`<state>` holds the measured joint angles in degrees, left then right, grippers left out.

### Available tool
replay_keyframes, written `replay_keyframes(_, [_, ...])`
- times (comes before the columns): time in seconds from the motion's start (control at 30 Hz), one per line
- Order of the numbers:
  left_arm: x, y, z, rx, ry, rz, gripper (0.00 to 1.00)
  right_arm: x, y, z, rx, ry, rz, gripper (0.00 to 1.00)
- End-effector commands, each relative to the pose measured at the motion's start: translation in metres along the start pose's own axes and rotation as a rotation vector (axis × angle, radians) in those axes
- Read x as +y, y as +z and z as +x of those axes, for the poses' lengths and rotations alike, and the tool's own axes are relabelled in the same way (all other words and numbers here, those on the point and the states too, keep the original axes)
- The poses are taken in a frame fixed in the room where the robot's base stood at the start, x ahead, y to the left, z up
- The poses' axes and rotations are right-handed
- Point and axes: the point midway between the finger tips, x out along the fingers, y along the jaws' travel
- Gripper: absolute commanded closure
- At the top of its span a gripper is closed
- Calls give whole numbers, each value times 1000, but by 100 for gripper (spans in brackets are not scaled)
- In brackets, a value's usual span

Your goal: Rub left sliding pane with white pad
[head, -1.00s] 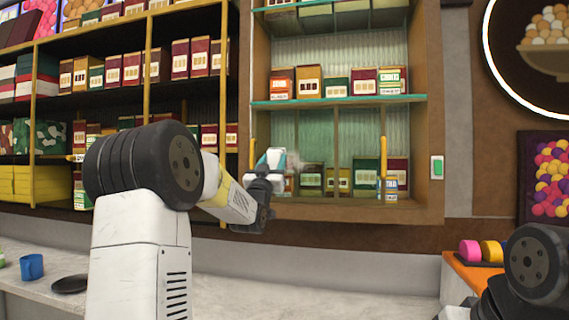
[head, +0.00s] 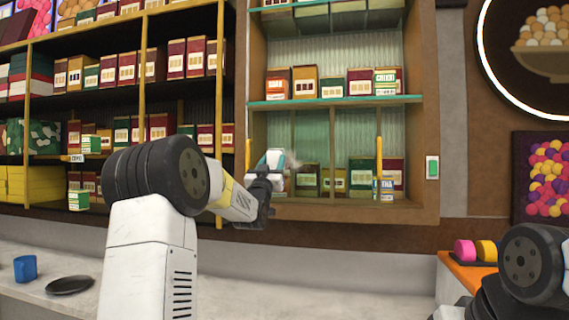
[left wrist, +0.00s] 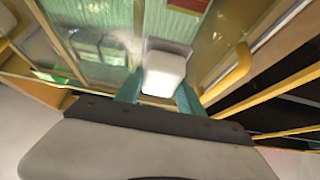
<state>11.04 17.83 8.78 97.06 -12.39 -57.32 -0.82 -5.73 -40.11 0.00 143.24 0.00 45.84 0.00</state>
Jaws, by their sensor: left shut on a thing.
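The left sliding pane (head: 307,130) is a greenish see-through sheet in the wall cabinet, with a yellow upright handle (head: 248,154) at its left edge. A pale hazy smudge shows on the glass beside the pad. My left gripper (head: 268,176) is at the pane's lower left, just right of the handle. It is shut on the white pad (head: 274,158). In the left wrist view, the white pad (left wrist: 165,72) sits between my gripper's teal fingers (left wrist: 159,94), against or close to the glass; I cannot tell if it touches. My right gripper is out of view.
A second yellow handle (head: 379,155) stands to the right. Boxes stand on the cabinet's teal shelf (head: 335,102) and behind the glass. Open box shelves are at left. A counter (head: 60,300) below holds a blue mug (head: 25,268) and dark plate (head: 70,285).

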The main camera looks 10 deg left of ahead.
Motion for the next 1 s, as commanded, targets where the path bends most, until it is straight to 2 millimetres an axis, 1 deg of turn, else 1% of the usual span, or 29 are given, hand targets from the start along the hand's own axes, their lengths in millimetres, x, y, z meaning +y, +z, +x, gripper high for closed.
replay_keyframes(0.87, [0, 8, 13, 1, 0, 0, 87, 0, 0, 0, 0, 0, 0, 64])
replay_keyframes(1.0, [3, 8, 13, 1, 1, -1, 87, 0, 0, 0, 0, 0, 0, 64])
